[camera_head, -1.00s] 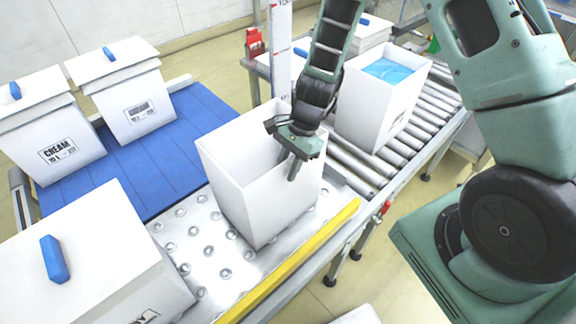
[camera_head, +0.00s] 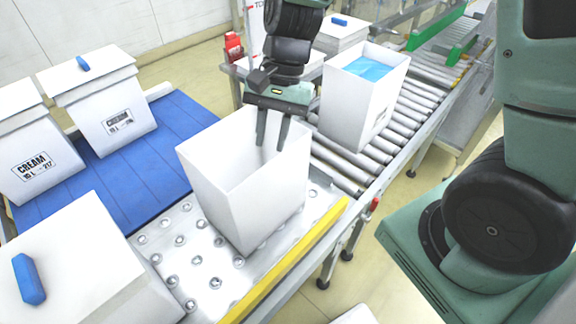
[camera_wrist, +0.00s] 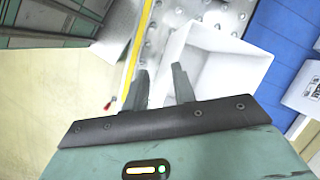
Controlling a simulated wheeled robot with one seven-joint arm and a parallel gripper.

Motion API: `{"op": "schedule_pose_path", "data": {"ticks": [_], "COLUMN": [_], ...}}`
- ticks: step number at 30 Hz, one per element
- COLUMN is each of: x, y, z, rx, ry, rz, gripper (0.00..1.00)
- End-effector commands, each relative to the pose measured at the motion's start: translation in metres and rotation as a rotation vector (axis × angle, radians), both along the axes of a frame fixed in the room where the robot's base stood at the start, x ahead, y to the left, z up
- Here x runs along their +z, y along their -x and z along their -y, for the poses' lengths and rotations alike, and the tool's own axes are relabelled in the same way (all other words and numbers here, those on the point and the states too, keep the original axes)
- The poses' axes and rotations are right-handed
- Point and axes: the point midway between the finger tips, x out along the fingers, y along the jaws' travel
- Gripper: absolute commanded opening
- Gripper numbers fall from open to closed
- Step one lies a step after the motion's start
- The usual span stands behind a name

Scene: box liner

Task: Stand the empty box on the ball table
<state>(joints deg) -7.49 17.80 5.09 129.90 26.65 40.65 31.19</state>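The empty white box (camera_head: 240,205) stands upright and open-topped on the ball table (camera_head: 170,250), a metal plate with several ball rollers. Its inside is bare where I can see it. My gripper (camera_head: 273,145) hangs over the box's back right side, with its two fingers pointing down and apart. In the wrist view the fingers of my gripper (camera_wrist: 161,78) are also apart, and nothing is seen clamped between them. The box (camera_wrist: 215,62) lies beyond the right finger there. I cannot tell how far the fingertips are from its rim.
A yellow bar (camera_head: 290,258) edges the ball table. A blue belt (camera_head: 130,170) with lidded white boxes (camera_head: 110,105) lies left. A blue-lined box (camera_head: 355,105) stands on the roller conveyor (camera_head: 400,125) at right. Another lidded box (camera_head: 80,265) is at front left.

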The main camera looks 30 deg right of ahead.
Motion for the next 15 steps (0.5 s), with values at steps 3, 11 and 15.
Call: {"op": "schedule_pose_path", "data": {"ticks": [3,11,15], "x": [0.028,0.047,0.048], "y": [0.062,0.147,0.158], "z": [-0.036,-0.049,-0.048], "rx": [0.489,1.244,1.362], "ry": [0.015,0.081,0.096], "rz": [0.143,0.344,0.371], "gripper": [0.26,0.26,0.26]}}
